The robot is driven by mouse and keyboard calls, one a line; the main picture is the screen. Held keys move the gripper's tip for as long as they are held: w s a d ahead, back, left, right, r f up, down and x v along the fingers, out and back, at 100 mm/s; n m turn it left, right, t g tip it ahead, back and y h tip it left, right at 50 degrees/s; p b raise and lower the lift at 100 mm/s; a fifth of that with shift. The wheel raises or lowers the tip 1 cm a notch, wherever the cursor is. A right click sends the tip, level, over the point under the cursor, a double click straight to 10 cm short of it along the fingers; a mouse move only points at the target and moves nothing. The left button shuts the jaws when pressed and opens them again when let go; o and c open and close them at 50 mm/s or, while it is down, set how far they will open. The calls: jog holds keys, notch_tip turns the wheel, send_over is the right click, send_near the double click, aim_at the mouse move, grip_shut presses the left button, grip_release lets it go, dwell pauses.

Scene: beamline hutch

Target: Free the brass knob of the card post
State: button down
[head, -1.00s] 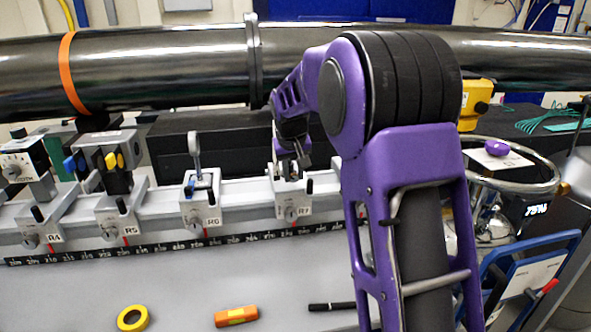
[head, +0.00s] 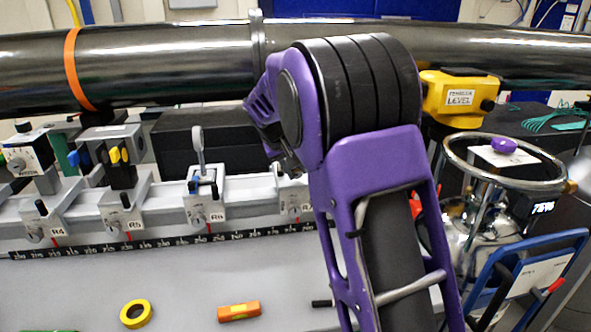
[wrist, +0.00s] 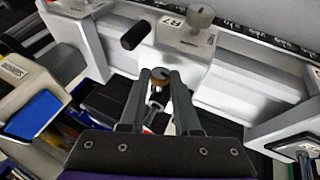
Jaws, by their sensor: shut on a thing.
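In the wrist view the brass knob (wrist: 160,73) sits between the fingertips of my gripper (wrist: 161,77), and the gripper is shut on it. A dark, slim piece shows just below the knob between the fingers; the rest of the post is largely hidden by my fingers. The knob appears close to the carrier labelled R7 (wrist: 190,42). In the head view part of the R7 carrier (head: 297,208) shows left of my arm. My arm hides the gripper and knob there.
A long dark beam pipe (head: 180,62) crosses above the rail. The R6 carrier (head: 205,205) with a ring-topped post stands left of R7. A yellow level (head: 458,98) and a steel vessel with a ring handle (head: 470,225) are on the right. Yellow tape (head: 136,313) lies in front.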

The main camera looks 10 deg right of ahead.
jog(key=c, duration=0.6)
grip_release()
jog(key=shift+d, duration=0.1)
